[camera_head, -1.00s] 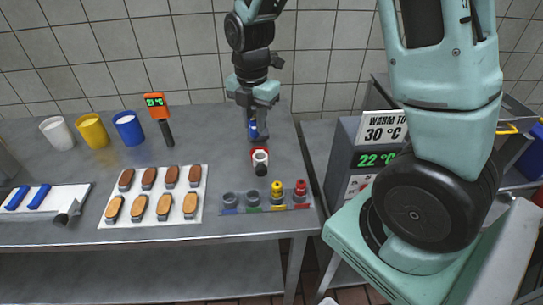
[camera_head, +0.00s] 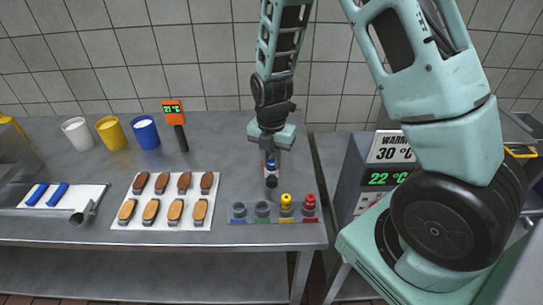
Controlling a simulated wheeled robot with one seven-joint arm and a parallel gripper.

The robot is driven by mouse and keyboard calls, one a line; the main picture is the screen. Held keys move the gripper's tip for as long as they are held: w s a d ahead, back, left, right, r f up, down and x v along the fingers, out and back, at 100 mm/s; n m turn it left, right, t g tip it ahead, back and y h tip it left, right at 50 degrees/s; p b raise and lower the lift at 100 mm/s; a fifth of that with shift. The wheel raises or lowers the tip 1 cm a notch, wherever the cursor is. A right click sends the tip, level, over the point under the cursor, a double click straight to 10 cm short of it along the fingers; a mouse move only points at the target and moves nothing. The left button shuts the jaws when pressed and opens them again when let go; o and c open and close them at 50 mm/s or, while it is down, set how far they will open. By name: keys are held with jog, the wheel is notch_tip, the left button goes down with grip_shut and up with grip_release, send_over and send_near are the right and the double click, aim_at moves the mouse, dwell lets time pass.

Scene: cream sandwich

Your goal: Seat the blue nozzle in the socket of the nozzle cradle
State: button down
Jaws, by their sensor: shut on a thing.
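The nozzle cradle (camera_head: 248,221) lies at the front right of the steel table. Its blue-marked socket (camera_head: 239,210) at the left end and green-marked socket (camera_head: 262,210) look empty. A yellow nozzle (camera_head: 286,203) and a red nozzle (camera_head: 309,203) stand in the other two. My gripper (camera_head: 270,158) points down behind the cradle and is shut on the blue nozzle (camera_head: 270,164), of which only a small part shows. A white piece with a dark end (camera_head: 271,181) stands just in front of or below it; whether they touch is unclear.
A white tray (camera_head: 118,222) of several eclair-like pieces lies left of the cradle. White (camera_head: 77,135), yellow (camera_head: 111,133) and blue (camera_head: 145,133) cups and a thermometer (camera_head: 174,113) stand behind. A warming unit (camera_head: 360,172) stands at the right.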

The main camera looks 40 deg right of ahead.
aim_at(271, 157)
jog(key=shift+f, duration=0.2)
jog(key=shift+f, duration=0.2)
jog(key=c, duration=1.2)
grip_release()
jog(key=shift+r, duration=0.1)
jog(key=shift+c, duration=0.2)
jog(key=shift+r, duration=0.1)
notch_tip(271, 157, up, 12)
jog(key=b, duration=0.1)
jog(key=s+a+r+m, duration=0.3)
jog(key=s+a+m, duration=0.55)
jog(key=a, duration=0.45)
jog(key=s+a+m, duration=0.2)
jog(key=s+m, duration=0.2)
jog(key=s, duration=0.2)
jog(key=s+a+m, duration=0.3)
jog(key=s+m, duration=0.1)
jog(key=s, duration=0.3)
jog(key=shift+s+a+r+y, duration=0.2)
jog(key=shift+a+r+y, duration=0.1)
